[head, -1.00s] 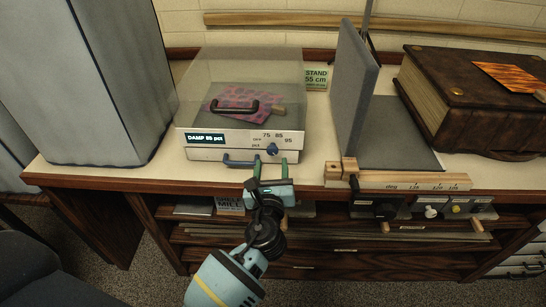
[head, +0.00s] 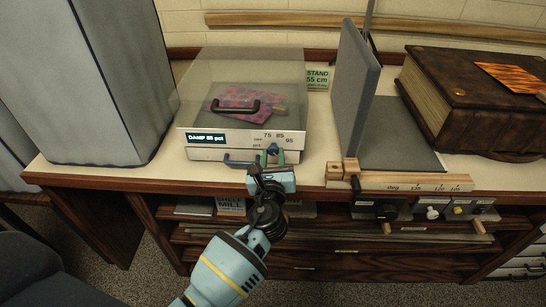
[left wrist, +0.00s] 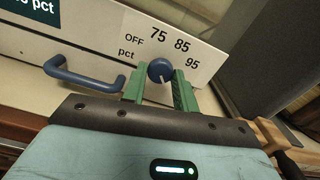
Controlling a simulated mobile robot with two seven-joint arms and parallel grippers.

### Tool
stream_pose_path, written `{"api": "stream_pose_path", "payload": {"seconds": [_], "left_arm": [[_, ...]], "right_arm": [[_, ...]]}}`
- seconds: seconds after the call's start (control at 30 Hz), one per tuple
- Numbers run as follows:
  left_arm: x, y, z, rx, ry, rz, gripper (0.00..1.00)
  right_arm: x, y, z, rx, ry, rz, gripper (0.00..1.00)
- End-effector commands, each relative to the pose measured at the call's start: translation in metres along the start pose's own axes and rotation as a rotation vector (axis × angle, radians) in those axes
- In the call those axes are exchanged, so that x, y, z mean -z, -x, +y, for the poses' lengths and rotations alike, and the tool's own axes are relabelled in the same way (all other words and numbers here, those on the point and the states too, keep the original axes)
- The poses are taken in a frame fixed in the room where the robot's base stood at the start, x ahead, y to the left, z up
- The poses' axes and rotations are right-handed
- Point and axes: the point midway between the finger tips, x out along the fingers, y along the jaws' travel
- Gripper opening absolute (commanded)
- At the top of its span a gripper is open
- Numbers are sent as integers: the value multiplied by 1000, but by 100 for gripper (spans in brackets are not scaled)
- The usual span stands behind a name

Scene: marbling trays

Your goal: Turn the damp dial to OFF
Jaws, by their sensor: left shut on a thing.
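The damp dial (head: 272,149) is a small blue knob on the white front of a clear-lidded box (head: 188,141). In the left wrist view the dial (left wrist: 160,69) has OFF, 75, 85 and 95 printed around it. A pale mark shows on its lower part; which label it selects I cannot tell. The display (head: 206,138) reads DAMP 85 pct. My left gripper (head: 271,158) reaches up from below, its green fingers (left wrist: 160,80) on either side of the dial and shut on it. My right gripper is not in view.
A blue drawer handle (left wrist: 85,76) sits just left of the dial. A grey upright panel (head: 352,90) and a wooden degree scale (head: 425,181) stand to the right. A tall grey block (head: 100,90) stands left. A brown book (head: 450,100) lies far right.

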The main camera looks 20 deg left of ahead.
Motion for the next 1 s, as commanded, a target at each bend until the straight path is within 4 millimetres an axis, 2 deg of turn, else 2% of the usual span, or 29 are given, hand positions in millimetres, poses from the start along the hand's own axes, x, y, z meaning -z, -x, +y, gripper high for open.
{"api": "stream_pose_path", "payload": {"seconds": [0.27, 0.47, 1.0], "left_arm": [[0, 0, 0, 0, 31, 0, 6], [1, 0, 0, 0, 127, 1, 6], [2, 1, -1, 0, 615, 1, 6]], "right_arm": [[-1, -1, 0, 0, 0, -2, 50], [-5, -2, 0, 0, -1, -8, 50], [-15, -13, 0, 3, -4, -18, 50]]}}
